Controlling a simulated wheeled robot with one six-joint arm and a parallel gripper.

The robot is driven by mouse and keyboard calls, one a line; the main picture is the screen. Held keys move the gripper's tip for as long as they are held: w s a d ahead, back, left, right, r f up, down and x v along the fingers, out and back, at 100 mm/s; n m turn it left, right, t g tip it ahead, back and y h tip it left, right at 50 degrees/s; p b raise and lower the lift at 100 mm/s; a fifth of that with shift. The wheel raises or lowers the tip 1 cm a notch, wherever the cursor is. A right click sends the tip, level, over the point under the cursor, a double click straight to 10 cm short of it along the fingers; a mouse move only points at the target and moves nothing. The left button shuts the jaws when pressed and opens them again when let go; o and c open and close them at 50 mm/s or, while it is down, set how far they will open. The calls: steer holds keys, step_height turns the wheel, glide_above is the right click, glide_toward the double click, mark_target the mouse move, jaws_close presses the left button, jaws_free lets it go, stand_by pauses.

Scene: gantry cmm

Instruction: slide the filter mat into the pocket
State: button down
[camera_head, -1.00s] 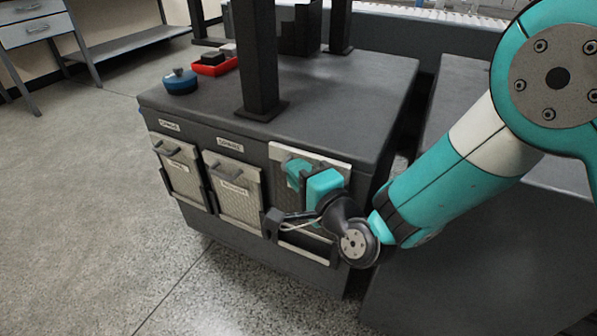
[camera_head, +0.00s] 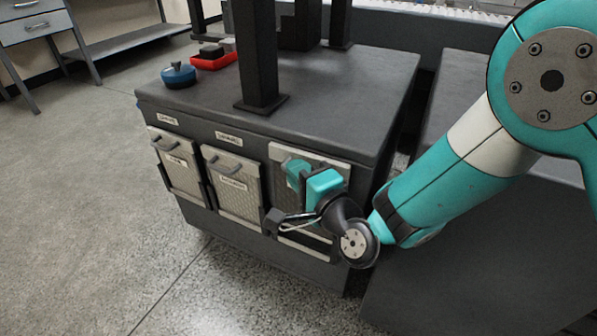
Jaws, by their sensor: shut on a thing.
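The filter mat (camera_head: 279,186) is a pale-framed panel with a darker mesh face. It stands upright against the right end of the cabinet front, under the worktop edge. My gripper (camera_head: 297,178) is shut on it near its upper middle, and the gripper and wrist cover much of its face. The pocket (camera_head: 303,251) is a dark holder with a pale front strip low on the cabinet, below the mat. The mat's lower edge is hidden behind my wrist, so I cannot tell whether it is inside the pocket.
Two similar mats, left (camera_head: 178,165) and middle (camera_head: 232,187), sit in neighbouring holders with labels above. A blue pot (camera_head: 178,75) and a red tray (camera_head: 213,60) stand on the cabinet top (camera_head: 330,100). The floor in front is clear.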

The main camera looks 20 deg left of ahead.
steer(key=shift+f+b, duration=0.35)
steer(key=shift+f, duration=0.3)
steer(key=shift+f+b, duration=1.25)
steer(key=shift+b, duration=0.05)
steer(key=shift+f, duration=0.15)
steer(key=shift+f+b, duration=1.15)
steer(key=shift+b, duration=0.05)
steer(key=c, duration=1.1)
jaws_free()
